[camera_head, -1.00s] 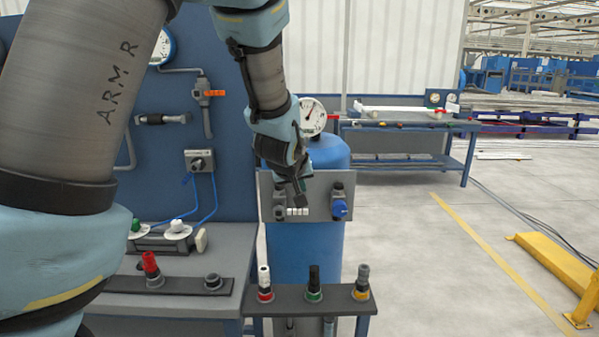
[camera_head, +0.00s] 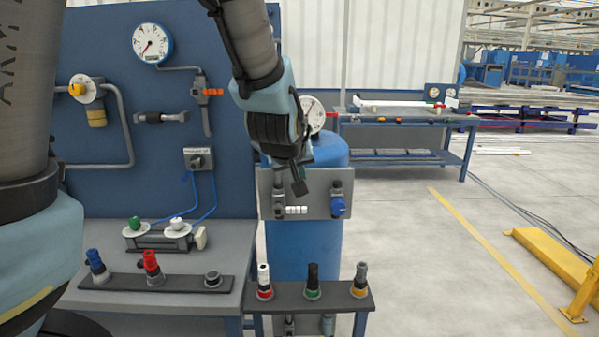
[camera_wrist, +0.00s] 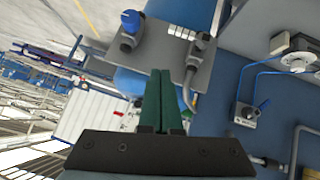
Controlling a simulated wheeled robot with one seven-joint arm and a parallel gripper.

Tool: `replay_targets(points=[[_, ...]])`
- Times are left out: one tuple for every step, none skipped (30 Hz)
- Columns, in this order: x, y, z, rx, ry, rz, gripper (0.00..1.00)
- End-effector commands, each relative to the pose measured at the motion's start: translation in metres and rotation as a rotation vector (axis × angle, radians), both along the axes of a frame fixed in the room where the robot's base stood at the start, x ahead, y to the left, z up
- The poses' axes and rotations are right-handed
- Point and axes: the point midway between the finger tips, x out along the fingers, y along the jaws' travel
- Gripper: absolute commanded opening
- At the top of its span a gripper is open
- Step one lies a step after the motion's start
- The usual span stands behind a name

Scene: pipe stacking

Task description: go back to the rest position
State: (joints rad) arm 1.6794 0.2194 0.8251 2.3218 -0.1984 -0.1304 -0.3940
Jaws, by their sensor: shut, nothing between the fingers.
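My gripper (camera_head: 300,186) hangs from my arm in front of the grey plate on the blue tank, in the upper middle of the head view. Its fingers are together and hold nothing. In the wrist view the two green fingers (camera_wrist: 162,100) lie side by side, pointing toward the grey plate (camera_wrist: 165,42). The gripper is above the small rack of pipe pieces and apart from it.
The small rack (camera_head: 335,300) holds white-red (camera_head: 264,281), black-green (camera_head: 313,281) and grey-yellow (camera_head: 360,280) pieces. The bench rack (camera_head: 185,284) holds blue (camera_head: 97,266) and red (camera_head: 151,265) pieces and an empty-looking holder (camera_head: 212,279). The floor at right is open, beside a yellow barrier (camera_head: 553,262).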

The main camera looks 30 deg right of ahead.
Motion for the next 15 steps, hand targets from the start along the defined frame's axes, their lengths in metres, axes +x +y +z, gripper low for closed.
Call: replay_targets(points=[[0.000,0.000,0.000,0.000,0.000,0.000,0.00],[0.000,0.000,0.000,0.000,0.000,0.000,0.00],[0.000,0.000,0.000,0.000,0.000,0.000,0.00],[0.000,0.000,0.000,0.000,0.000,0.000,0.00],[0.000,0.000,0.000,0.000,0.000,0.000,0.00],[0.000,0.000,0.000,0.000,0.000,0.000,0.00],[0.000,0.000,0.000,0.000,0.000,0.000,0.00],[0.000,0.000,0.000,0.000,0.000,0.000,0.00],[0.000,0.000,0.000,0.000,0.000,0.000,0.00],[0.000,0.000,0.000,0.000,0.000,0.000,0.00],[0.000,0.000,0.000,0.001,0.000,0.001,0.00],[0.001,0.002,-0.001,0.002,0.002,0.002,0.00],[0.002,0.004,-0.002,0.005,0.005,0.006,0.00],[0.004,0.008,-0.003,0.010,0.009,0.011,0.00],[0.007,0.014,-0.006,0.020,0.017,0.018,0.00]])
